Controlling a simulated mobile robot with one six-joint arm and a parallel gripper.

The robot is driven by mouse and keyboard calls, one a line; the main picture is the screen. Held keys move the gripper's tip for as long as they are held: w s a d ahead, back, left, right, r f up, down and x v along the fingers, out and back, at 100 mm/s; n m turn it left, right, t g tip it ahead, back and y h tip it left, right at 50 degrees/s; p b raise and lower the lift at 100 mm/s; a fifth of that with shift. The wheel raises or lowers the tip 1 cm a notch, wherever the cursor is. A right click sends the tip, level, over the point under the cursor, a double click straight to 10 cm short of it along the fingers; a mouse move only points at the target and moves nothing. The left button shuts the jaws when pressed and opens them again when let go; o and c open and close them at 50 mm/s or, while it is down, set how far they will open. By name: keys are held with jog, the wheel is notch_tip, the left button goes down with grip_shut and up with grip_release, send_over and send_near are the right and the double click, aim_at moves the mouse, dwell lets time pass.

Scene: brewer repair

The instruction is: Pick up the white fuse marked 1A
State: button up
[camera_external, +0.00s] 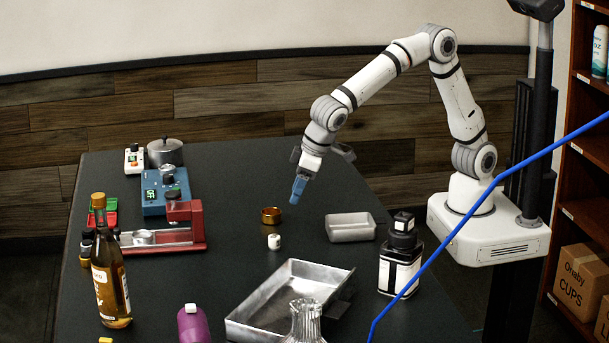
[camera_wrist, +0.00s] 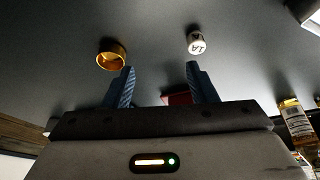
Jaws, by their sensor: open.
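The white fuse (camera_external: 274,242) stands on the dark table, just in front of a brass ring. In the wrist view the fuse (camera_wrist: 197,43) shows a dark marking that reads like 1A, beyond the tip of the right finger. My gripper (camera_external: 297,190) is in the air above the table, behind and a little to the right of the fuse in the external view. In the wrist view my gripper (camera_wrist: 160,82) has its two blue fingers apart with nothing between them.
The brass ring (camera_external: 271,215) stands close to the fuse. A small metal tray (camera_external: 350,238) is to the right, a larger tray (camera_external: 240,326) in front. A red brewer-like device (camera_external: 186,212) is to the left, a black-and-white bottle (camera_external: 399,262) to the right. A blue cable (camera_external: 480,205) crosses the foreground.

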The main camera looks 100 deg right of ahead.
send_near(275, 236)
notch_tip(275, 236, down, 2)
jog(key=shift+w+p+x, duration=0.15)
jog(key=shift+p+x, duration=0.35)
jog(key=shift+x, duration=1.45)
jog(key=shift+w+p+x, duration=0.15)
jog(key=shift+p+x, duration=0.35)
jog(key=shift+x, duration=1.45)
jog(key=shift+d+r, duration=0.1)
jog(key=shift+c, duration=0.4)
jog(key=c, duration=1)
